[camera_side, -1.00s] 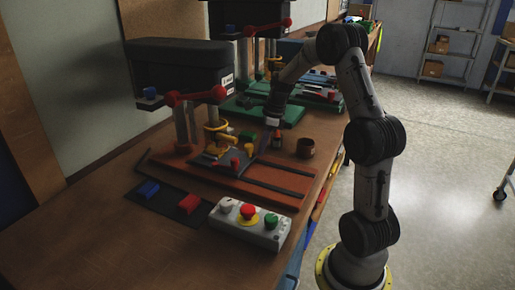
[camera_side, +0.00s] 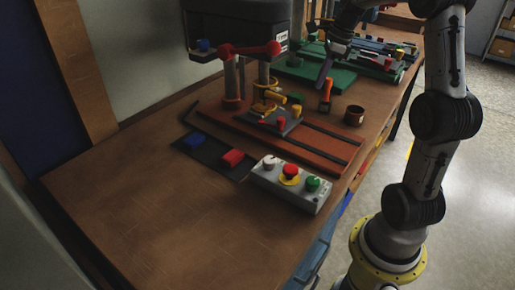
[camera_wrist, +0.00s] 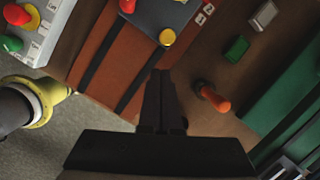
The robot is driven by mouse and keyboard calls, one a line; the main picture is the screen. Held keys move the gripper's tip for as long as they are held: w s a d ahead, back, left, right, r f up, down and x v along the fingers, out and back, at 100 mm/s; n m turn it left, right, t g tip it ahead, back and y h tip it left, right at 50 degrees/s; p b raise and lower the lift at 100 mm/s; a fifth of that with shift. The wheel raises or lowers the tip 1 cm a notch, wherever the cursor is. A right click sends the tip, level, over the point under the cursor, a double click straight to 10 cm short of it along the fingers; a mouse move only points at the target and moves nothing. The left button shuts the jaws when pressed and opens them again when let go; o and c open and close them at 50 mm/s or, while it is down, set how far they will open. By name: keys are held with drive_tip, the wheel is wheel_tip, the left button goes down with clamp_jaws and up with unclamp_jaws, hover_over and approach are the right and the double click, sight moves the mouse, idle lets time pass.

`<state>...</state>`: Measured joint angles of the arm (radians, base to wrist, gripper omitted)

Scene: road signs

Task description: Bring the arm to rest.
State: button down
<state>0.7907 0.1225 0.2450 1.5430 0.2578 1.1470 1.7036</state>
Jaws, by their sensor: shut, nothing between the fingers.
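My gripper (camera_side: 322,82) is at the upper middle of the side view, above the bench and pointing down. In the wrist view its dark fingers (camera_wrist: 161,74) lie together, shut and empty. An orange-handled tool (camera_side: 325,97) stands on the bench close to the fingers in the side view. The same tool (camera_wrist: 214,98) shows to the right of the fingers in the wrist view, apart from them. Part of my arm runs out of the top of the side view.
A drill press (camera_side: 240,25) stands on a red-brown base (camera_side: 325,150). A green machine base (camera_side: 300,70) is behind. The bench's near left (camera_side: 140,220) is bare.

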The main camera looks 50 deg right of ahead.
drive_tip(key=s+a+r+n+t, duration=0.1)
drive_tip(key=s+a+r+n, duration=0.2)
drive_tip(key=a, duration=0.4)
drive_tip(key=s+a+r+n, duration=0.15)
drive_tip(key=a+n, duration=0.25)
drive_tip(key=a, duration=0.4)
drive_tip(key=s+a+r+n+t, duration=0.1)
drive_tip(key=a+r+n, duration=0.3)
drive_tip(key=a, duration=0.3)
drive_tip(key=s+a+f+n, duration=0.2)
drive_tip(key=s+n, duration=0.3)
drive_tip(key=n, duration=0.4)
drive_tip(key=s+a+f+n+h, duration=0.1)
drive_tip(key=s+a+f+n, duration=0.1)
drive_tip(key=s+f+n, duration=0.3)
drive_tip(key=s+n, duration=0.1)
drive_tip(key=n, duration=0.3)
drive_tip(key=shift+s+f+n+t, duration=0.15)
drive_tip(key=shift+f+n+t, duration=0.15)
drive_tip(key=shift+t, duration=0.1)
drive_tip(key=shift+a, duration=0.1)
